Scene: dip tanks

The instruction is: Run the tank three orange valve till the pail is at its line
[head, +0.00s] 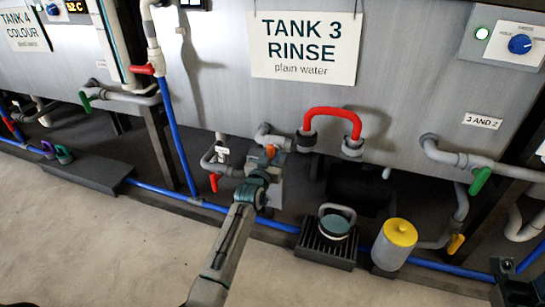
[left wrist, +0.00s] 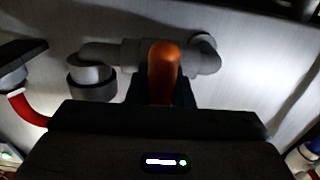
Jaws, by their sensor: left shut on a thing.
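The orange valve handle (head: 271,150) sits on a grey pipe low on the tank 3 front. My left gripper (head: 266,163) is at it, shut on the handle. In the left wrist view the orange handle (left wrist: 163,70) stands upright between the dark fingers of my left gripper (left wrist: 160,95). The pail (head: 336,222), small with a raised grey bail, stands on a dark slatted grate right of my left arm. Its inside looks dull teal; I cannot make out a fill line or the level. No stream of water is clear.
The tank 3 sign (head: 305,48) hangs above. A red hose (head: 332,112) arches between two grey fittings. A yellow-topped canister (head: 396,245) stands right of the grate (head: 325,250). Other valves have red (head: 214,182), green (head: 480,181) and yellow (head: 456,244) handles. The floor in front is clear.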

